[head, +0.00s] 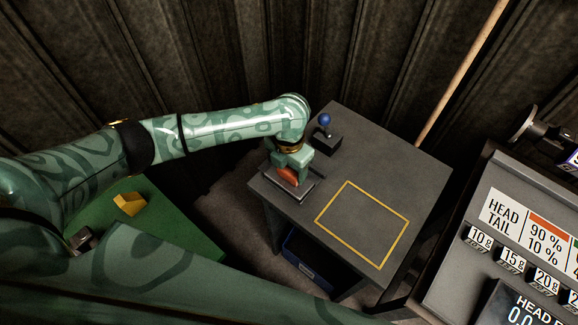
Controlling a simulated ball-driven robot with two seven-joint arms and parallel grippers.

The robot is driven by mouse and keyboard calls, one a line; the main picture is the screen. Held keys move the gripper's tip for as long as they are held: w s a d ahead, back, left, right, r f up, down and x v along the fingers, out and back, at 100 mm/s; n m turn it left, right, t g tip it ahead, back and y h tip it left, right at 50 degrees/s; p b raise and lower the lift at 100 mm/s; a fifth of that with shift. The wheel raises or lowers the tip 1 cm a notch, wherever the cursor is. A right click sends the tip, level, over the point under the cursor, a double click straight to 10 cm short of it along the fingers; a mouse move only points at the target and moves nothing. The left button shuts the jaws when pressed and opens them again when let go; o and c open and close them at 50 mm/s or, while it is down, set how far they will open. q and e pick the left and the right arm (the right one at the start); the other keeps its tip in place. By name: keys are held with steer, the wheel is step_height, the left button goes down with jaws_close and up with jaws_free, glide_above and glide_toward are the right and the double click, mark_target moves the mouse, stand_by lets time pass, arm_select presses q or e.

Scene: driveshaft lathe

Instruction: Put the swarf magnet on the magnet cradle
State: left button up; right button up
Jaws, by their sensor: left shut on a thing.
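My left gripper (289,176) reaches down over the left part of the dark grey table. It is shut on a red-orange piece, which I take to be the swarf magnet (287,177). The jaws hide part of the magnet. Directly below is a shallow grey tray-like holder (304,193), which looks like the magnet cradle. The magnet is over or in it; I cannot tell whether they touch. My right gripper is not in view.
The table (405,172) has an empty yellow-outlined rectangle (362,222). A blue ball on a black base (326,138) stands behind my gripper. A blue bin (303,268) is under the table. A yellow block (130,203) lies on a green surface. A labelled panel (515,225) stands right.

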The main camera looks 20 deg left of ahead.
mark_target(289, 171)
arm_select(q)
steer(key=o, duration=0.5)
steer(key=shift+f, duration=0.15)
steer(key=shift+c, duration=0.2)
steer(key=o, duration=0.4)
step_height(289, 171, up, 12)
steer(key=p, duration=0.4)
steer(key=shift+r, duration=0.2)
